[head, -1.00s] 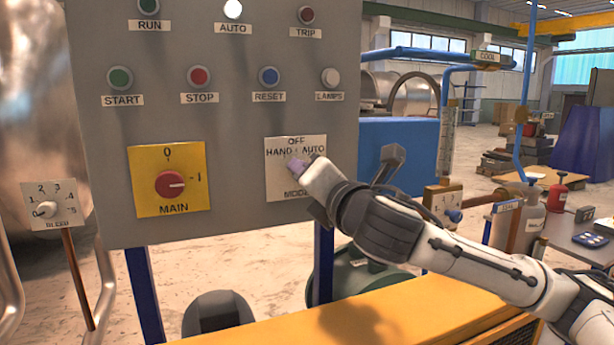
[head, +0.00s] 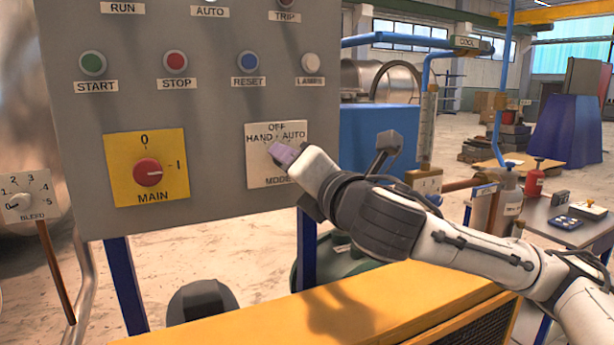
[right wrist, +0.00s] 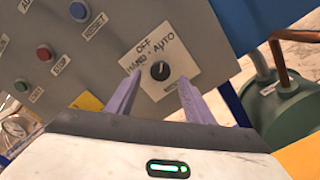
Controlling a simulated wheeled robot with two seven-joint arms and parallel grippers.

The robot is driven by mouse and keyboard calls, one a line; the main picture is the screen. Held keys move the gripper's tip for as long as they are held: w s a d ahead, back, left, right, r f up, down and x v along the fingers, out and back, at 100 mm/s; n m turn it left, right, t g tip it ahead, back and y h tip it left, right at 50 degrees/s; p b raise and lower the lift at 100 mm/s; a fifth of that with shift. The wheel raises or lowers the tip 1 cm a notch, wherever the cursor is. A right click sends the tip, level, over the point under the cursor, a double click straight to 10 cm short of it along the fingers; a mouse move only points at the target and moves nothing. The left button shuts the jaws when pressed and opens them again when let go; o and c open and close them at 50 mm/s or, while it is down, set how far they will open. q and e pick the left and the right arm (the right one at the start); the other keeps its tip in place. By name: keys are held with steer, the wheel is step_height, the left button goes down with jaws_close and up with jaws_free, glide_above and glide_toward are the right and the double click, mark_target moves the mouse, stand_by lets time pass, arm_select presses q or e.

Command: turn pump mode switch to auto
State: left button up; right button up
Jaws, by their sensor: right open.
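The pump mode switch is a small round black knob (right wrist: 160,70) on a white plate labelled OFF, HAND, AUTO and MODE. That mode plate (head: 256,172) sits at the lower right of the grey panel in the head view, where my gripper hides the knob. My right gripper (head: 283,154) is in front of the plate. In the right wrist view its two purple fingers (right wrist: 157,88) are open, one on each side of the knob, with a gap to it. My left gripper is not in view.
The yellow main switch plate (head: 125,171) with a red knob is left of the mode plate. Start, stop, reset and lamps buttons (head: 175,62) are above. A yellow cabinet top (head: 270,325) lies below the panel. A blue block (head: 375,135) stands behind, to the right.

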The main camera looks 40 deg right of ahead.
arm_select(q)
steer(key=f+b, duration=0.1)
steer(key=b, duration=0.1)
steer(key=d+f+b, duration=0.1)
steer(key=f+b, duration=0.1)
steer(key=b, duration=0.1)
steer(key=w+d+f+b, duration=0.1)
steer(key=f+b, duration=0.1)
steer(key=b, duration=0.1)
arm_select(e)
steer(key=v, duration=0.7)
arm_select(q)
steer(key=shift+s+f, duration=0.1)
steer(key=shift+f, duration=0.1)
